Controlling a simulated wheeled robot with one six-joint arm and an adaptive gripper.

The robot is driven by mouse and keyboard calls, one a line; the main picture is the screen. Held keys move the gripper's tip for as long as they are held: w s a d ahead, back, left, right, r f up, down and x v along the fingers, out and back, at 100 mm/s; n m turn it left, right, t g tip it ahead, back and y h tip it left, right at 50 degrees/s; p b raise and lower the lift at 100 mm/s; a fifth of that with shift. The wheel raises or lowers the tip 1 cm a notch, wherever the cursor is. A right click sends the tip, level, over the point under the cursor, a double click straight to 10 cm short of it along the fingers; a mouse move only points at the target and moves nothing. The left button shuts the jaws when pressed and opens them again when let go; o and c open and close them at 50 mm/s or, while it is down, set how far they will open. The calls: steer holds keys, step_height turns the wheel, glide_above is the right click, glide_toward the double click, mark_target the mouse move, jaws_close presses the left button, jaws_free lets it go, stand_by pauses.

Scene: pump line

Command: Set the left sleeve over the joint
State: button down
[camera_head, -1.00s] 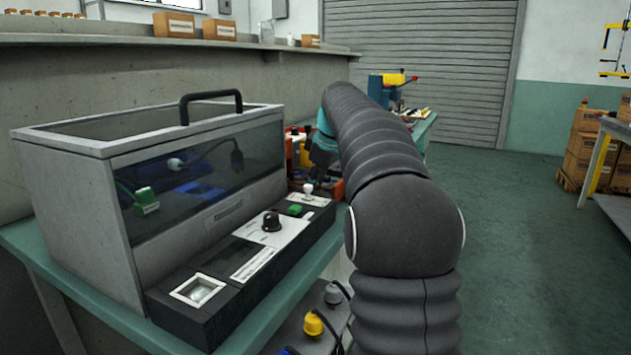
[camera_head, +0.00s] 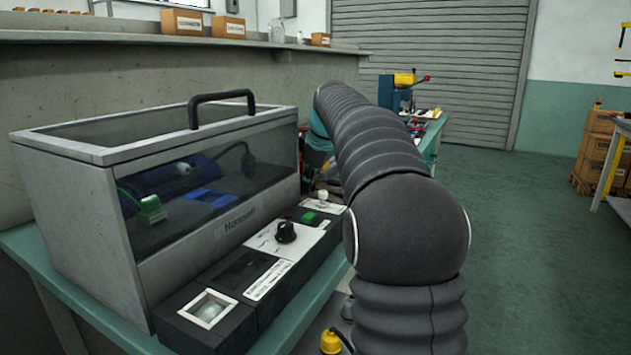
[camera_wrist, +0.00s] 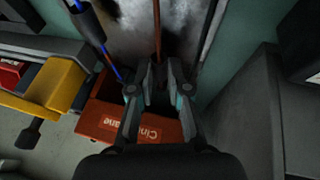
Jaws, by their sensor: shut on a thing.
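In the wrist view my gripper (camera_wrist: 160,72) has its two fingers close together around a thin brown wire (camera_wrist: 157,28), and is shut on it. Whether a sleeve sits between the fingers is hidden. The joint cannot be made out. In the head view my own arm hides the gripper.
An orange-red lettered box (camera_wrist: 120,122) lies below the fingers, with a yellow part (camera_wrist: 55,85) to its left. In the head view a grey case (camera_head: 75,215) with a clear cover and a control panel (camera_head: 280,245) stands left of my arm.

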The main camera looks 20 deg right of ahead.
steer(key=c, duration=1.1)
jaws_free()
steer(key=shift+s, duration=0.1)
steer(key=shift+d, duration=0.1)
steer(key=shift+r, duration=0.1)
steer(key=v, duration=1.1)
steer(key=shift+s+r, duration=0.2)
steer(key=shift+r, duration=0.15)
